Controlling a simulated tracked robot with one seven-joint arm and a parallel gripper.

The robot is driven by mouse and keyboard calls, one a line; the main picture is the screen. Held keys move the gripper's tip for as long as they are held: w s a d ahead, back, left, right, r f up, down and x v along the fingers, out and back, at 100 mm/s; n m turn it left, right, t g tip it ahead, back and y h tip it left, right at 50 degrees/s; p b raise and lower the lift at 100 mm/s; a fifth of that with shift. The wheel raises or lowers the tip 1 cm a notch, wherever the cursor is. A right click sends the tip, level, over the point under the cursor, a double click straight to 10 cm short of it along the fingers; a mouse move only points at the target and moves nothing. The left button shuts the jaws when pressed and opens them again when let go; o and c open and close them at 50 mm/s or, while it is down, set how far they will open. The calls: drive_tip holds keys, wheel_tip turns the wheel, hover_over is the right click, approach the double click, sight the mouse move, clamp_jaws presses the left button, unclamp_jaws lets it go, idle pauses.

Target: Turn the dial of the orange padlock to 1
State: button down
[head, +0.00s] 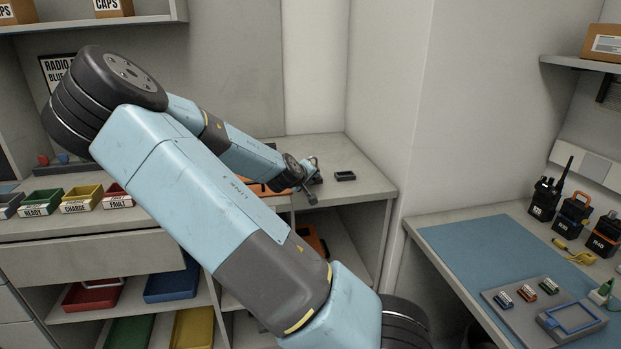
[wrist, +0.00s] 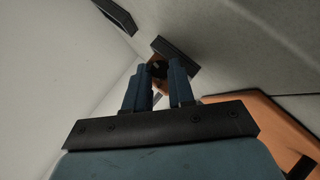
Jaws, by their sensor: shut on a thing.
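My gripper (head: 311,172) is low over the back counter, near its right end. In the wrist view its two blue fingers (wrist: 159,72) are closed around a small dark round part, which appears to be the dial. A little orange of what looks like the padlock (wrist: 158,87) shows between the fingers. The fingers hide most of it, and no number on the dial can be read. A dark block (wrist: 176,54) is just beyond the fingertips. In the head view my arm hides the padlock.
A large orange case (wrist: 262,125) lies close to the right of my gripper in the wrist view. A small black tray (head: 345,176) sits right of my gripper on the counter. Labelled bins (head: 82,197) stand left. Radios (head: 575,213) stand on the right bench.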

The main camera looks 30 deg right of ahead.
drive_tip(key=shift+f, duration=0.1)
idle(0.5)
drive_tip(key=c, duration=1.2)
unclamp_jaws()
drive_tip(key=shift+v, duration=6.9)
drive_tip(key=shift+f, duration=0.1)
